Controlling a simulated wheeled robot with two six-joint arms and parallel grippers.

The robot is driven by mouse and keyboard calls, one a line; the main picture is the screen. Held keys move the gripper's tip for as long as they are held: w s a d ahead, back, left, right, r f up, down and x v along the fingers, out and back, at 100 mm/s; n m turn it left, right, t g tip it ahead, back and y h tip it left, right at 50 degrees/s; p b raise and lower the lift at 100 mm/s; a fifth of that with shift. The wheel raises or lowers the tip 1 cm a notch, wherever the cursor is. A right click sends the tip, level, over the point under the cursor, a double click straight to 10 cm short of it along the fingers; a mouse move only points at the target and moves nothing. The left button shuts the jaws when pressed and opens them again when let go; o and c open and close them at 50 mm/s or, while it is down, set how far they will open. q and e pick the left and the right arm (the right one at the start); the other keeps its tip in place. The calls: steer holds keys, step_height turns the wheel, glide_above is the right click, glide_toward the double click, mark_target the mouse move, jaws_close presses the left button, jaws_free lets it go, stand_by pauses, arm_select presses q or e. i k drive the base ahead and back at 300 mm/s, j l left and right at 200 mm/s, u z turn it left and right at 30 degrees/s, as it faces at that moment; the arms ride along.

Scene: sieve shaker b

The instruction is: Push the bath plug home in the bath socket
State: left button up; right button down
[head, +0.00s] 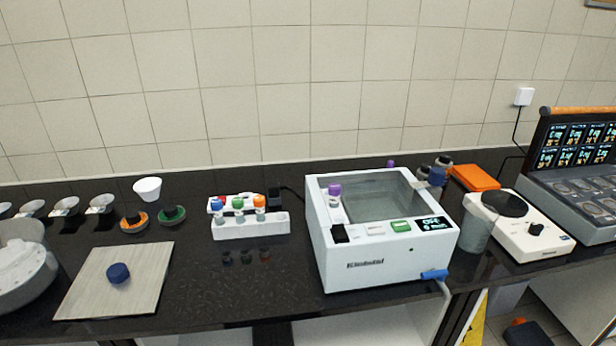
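The white water bath (378,255) stands on the dark bench at the middle right, its display (435,224) appearing to read OFF. A small black block (275,198) with a dark cable running right towards the bath lies to its left; it looks like the bath plug. A white strip with a red part (216,205) sits left of that block, partly hidden behind a tube rack; it may hold the bath socket. I cannot tell whether plug and socket touch. Neither of my grippers is in view.
The white rack (250,226) with several capped tubes stands in front of the strip.

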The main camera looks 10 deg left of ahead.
mark_target(273, 190)
steer(key=i+l, duration=0.9)
steer(key=l, duration=0.25)
